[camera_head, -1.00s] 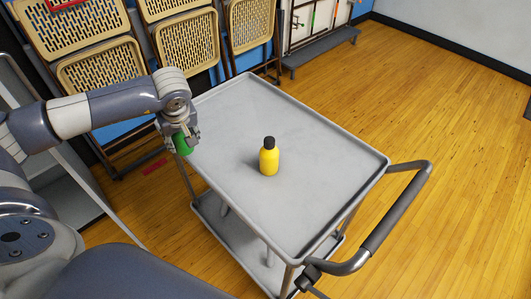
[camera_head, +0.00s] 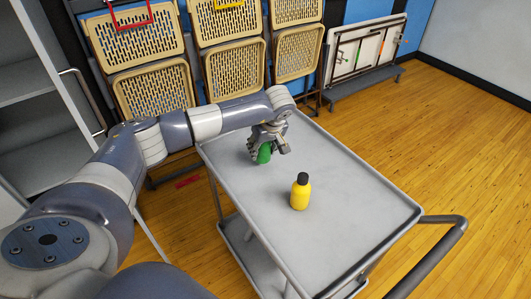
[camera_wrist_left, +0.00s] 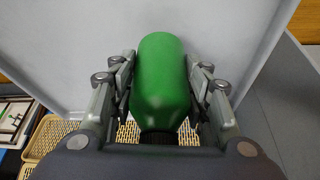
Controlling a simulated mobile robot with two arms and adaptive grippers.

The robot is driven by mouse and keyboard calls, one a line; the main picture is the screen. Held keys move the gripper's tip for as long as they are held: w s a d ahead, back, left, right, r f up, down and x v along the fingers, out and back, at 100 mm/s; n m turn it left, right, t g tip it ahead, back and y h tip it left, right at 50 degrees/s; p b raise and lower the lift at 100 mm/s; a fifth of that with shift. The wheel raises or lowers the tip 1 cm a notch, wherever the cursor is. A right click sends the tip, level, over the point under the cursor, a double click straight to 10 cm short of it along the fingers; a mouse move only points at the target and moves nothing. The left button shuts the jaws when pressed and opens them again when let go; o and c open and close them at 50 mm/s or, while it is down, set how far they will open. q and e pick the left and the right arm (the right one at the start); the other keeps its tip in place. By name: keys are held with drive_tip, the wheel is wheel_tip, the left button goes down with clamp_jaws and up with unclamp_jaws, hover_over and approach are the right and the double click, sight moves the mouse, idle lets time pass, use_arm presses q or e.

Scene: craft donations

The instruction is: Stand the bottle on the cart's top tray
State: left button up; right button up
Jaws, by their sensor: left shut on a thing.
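A green bottle (camera_wrist_left: 162,85) is held between the two fingers of my left gripper (camera_wrist_left: 160,95), with its dark cap end toward the wrist. In the head view my left gripper (camera_head: 268,148) is over the far left part of the cart's top tray (camera_head: 345,185), and the green bottle (camera_head: 264,153) shows below the fingers. I cannot tell whether the bottle touches the tray. A yellow bottle (camera_head: 300,194) with a black cap stands upright on the tray, nearer and to the right of my gripper. My right gripper is not in view.
The cart has a raised rim, a handle (camera_head: 440,258) at the right and a lower shelf (camera_head: 250,250). Folded chairs (camera_head: 230,60) lean at the wall behind. Grey shelving (camera_head: 30,75) stands at the left. The tray's right and far areas are clear.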

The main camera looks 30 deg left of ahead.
sight(265, 154)
use_arm(q)
drive_tip(key=shift+w+d, duration=0.15)
drive_tip(key=shift+w, duration=0.1)
drive_tip(key=shift+w+d+f, duration=0.1)
drive_tip(key=shift+w+f, duration=0.05)
drive_tip(key=shift+f, duration=0.1)
drive_tip(key=shift+f+p, duration=0.55)
drive_tip(key=shift+f, duration=1)
drive_tip(key=shift+f, duration=0.15)
drive_tip(key=o, duration=1.2)
drive_tip(key=b+v, duration=0.1)
drive_tip(key=v, duration=1.1)
